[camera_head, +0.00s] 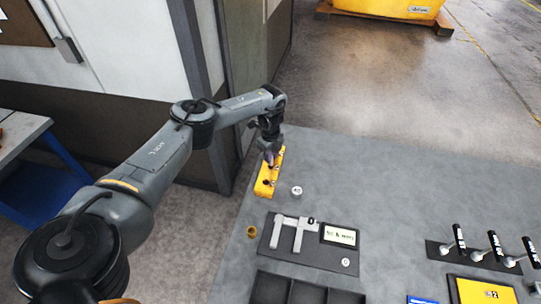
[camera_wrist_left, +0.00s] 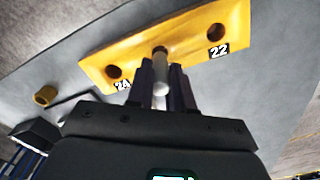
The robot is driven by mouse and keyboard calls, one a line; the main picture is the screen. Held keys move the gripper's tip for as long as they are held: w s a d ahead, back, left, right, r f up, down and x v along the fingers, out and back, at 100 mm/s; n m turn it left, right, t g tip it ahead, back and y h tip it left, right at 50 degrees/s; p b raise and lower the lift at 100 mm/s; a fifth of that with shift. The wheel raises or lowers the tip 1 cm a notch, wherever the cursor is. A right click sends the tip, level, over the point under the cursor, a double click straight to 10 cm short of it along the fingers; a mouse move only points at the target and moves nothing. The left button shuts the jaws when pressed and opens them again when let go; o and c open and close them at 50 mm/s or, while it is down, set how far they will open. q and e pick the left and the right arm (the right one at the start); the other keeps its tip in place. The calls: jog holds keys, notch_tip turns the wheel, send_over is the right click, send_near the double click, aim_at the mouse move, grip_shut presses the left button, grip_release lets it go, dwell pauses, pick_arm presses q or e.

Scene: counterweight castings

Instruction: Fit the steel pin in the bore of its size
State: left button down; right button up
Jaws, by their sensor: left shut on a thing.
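The yellow block (camera_head: 264,188) lies near the far left edge of the grey table. In the left wrist view the yellow block (camera_wrist_left: 190,42) shows a bore (camera_wrist_left: 115,72) marked 24, a bore (camera_wrist_left: 217,31) marked 22, and a dark middle bore between them, its label not visible. My left gripper (camera_head: 270,157) is above the block, shut on the pale steel pin (camera_wrist_left: 161,72). The pin's far end is at the middle bore; I cannot tell whether it is inside or just in front of it. My right gripper is not in view.
A small light cylinder (camera_head: 296,190) stands right of the block. A brass ring (camera_head: 252,231) lies nearer the front. A caliper (camera_head: 291,233) and a label card (camera_head: 340,236) rest on a dark mat. The table's far middle is clear.

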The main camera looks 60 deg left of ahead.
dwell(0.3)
pick_arm(q)
jog(key=shift+f+b, duration=0.3)
jog(key=shift+f, duration=0.25)
dwell(0.3)
jog(key=shift+f+b, duration=1.15)
jog(key=shift+f, duration=0.4)
jog(key=c, duration=0.9)
grip_release()
jog(key=shift+r, duration=0.1)
notch_tip(320, 180, up, 9)
jog(key=shift+r+p, duration=0.2)
jog(key=shift+p, duration=0.4)
jog(key=shift+r, duration=0.7)
